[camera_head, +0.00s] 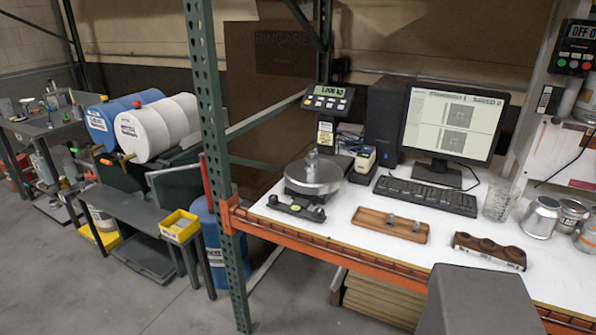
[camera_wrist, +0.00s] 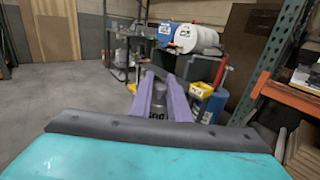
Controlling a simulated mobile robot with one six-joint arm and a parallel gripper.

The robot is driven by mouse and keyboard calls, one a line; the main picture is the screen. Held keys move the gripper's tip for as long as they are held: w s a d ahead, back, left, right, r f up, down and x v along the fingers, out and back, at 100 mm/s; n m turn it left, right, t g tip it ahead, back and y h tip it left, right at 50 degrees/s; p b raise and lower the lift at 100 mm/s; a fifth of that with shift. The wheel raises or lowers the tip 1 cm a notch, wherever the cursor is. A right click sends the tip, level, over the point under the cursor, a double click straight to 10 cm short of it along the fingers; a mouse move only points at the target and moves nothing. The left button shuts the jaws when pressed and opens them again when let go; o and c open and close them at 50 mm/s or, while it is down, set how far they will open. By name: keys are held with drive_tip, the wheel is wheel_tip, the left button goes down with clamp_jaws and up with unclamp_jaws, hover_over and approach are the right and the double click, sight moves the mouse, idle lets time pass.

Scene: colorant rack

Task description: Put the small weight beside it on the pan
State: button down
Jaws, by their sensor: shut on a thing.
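The scale's round metal pan (camera_head: 314,178) is on the white bench in the head view. One silver weight (camera_head: 312,163) stands upright on it. The scale's display (camera_head: 328,98) appears to read about 1.000 kg. My gripper (camera_wrist: 163,82) shows in the wrist view, its purple fingers shut on a small grey weight (camera_wrist: 157,104) with blurred dark marks. It points out over the floor, left of the bench. My gripper is not in the head view. A wooden block (camera_head: 375,222) holds small metal weights (camera_head: 391,220) right of the pan.
A black low stand (camera_head: 296,207) lies in front of the pan. A keyboard (camera_head: 425,196), monitor (camera_head: 455,122), glass (camera_head: 498,202) and metal cans (camera_head: 541,216) stand to the right. A dark-brown holder (camera_head: 488,250) lies near the front edge. A green rack post (camera_head: 213,150) rises at the bench's left.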

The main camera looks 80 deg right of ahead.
drive_tip(key=s+d+r+m+g+h+p, duration=0.1)
drive_tip(key=s+d+r+m+g+p, duration=0.3)
drive_tip(key=d, duration=1.2)
drive_tip(key=s+d+r+m+g+h+p, duration=0.1)
drive_tip(key=s+d+r+g+h, duration=0.35)
drive_tip(key=d, duration=1.15)
drive_tip(key=s+d+r+m+g+y+p, duration=0.15)
drive_tip(key=s+d, duration=0.45)
drive_tip(key=d, duration=1)
drive_tip(key=s+d+r+m+g+p, duration=0.3)
drive_tip(key=s+d+m+g+p, duration=0.15)
drive_tip(key=s+d, duration=1.35)
drive_tip(key=s+d+r+m+g+y+p, duration=0.1)
drive_tip(key=s+d+r+g, duration=0.1)
drive_tip(key=s, duration=1.1)
drive_tip(key=s+d+r+m+g+y+p, duration=0.1)
drive_tip(key=s+d+r+g, duration=0.1)
drive_tip(key=s, duration=1.1)
drive_tip(key=shift+d+g, duration=0.55)
drive_tip(key=shift+d, duration=0.25)
drive_tip(key=shift+w, duration=0.15)
